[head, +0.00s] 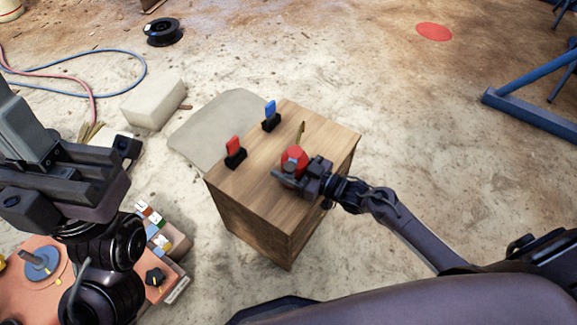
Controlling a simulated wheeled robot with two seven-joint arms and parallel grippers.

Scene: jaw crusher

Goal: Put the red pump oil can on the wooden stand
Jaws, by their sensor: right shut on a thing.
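The wooden stand (252,204) is a box-shaped block with a flat top, standing in the middle of the view. The red pump oil can (294,156) is at the right part of its top, with a thin spout pointing up and away. My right gripper (291,174) is shut on the can and hides its lower part, so I cannot tell if the can touches the top. My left gripper (130,148) is at the left, away from the stand; I cannot make out its jaw opening.
A red tag (233,146) and a blue tag (270,108) stand in black holders on the stand's top. A pale block (153,104) lies behind left. An orange table (20,290) with small items is at lower left. A blue frame (530,115) stands at right.

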